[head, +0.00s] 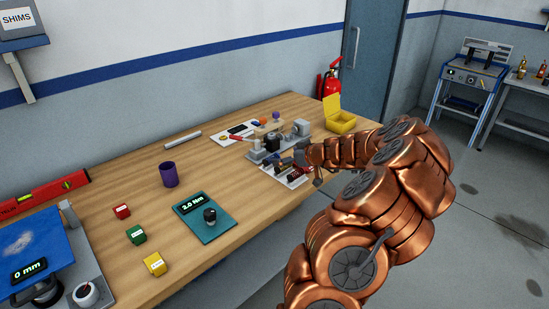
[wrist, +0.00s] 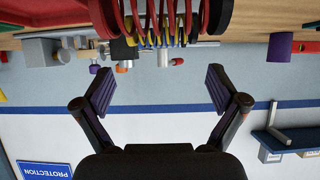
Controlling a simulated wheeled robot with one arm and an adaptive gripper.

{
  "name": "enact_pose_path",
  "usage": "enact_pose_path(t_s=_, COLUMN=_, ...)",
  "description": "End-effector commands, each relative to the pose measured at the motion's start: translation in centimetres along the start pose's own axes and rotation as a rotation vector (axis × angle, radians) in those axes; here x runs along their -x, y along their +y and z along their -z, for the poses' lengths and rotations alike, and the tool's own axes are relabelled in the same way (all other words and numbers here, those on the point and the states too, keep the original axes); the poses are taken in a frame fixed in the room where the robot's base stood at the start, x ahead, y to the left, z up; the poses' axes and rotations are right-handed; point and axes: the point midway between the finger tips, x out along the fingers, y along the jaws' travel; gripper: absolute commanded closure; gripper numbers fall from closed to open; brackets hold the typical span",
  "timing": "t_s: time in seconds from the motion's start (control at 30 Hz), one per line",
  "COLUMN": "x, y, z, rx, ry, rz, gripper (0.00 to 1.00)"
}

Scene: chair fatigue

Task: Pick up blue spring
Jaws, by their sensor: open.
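In the wrist view, which looks upside down, red coils (wrist: 168,22) fill the top middle, close to the camera. Bits of yellow and blue coil show among and behind them; the blue spring (wrist: 184,40) is only partly visible. My gripper (wrist: 162,88) is open, with its two dark fingers spread wide and nothing between them. In the head view my gripper (head: 298,160) is low over the far right part of the bench, by a white sheet (head: 296,183) with small parts. My arm and gripper hide much there, and I cannot make out the blue spring in that view.
A grey fixture (head: 262,153) stands beside my gripper, with a yellow open box (head: 340,121) behind. A purple cup (head: 169,174), a green torque pad (head: 205,229) and red (head: 122,211), green (head: 136,235) and yellow (head: 155,264) blocks stand nearer. The wooden bench (head: 130,180) has free room mid-left.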

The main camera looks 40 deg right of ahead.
Motion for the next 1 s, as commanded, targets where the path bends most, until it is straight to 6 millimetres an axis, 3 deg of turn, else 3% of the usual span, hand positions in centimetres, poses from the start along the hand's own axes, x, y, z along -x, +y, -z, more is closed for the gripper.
enact_pose_path(t_s=0.7, x=-6.1, y=-0.3, z=0.4, rx=0.0, ry=-0.002, rz=0.003, gripper=0.04)
enact_pose_path(t_s=1.0, x=-6.8, y=-0.3, z=0.3, rx=0.001, ry=0.0, rz=0.003, gripper=0.04)
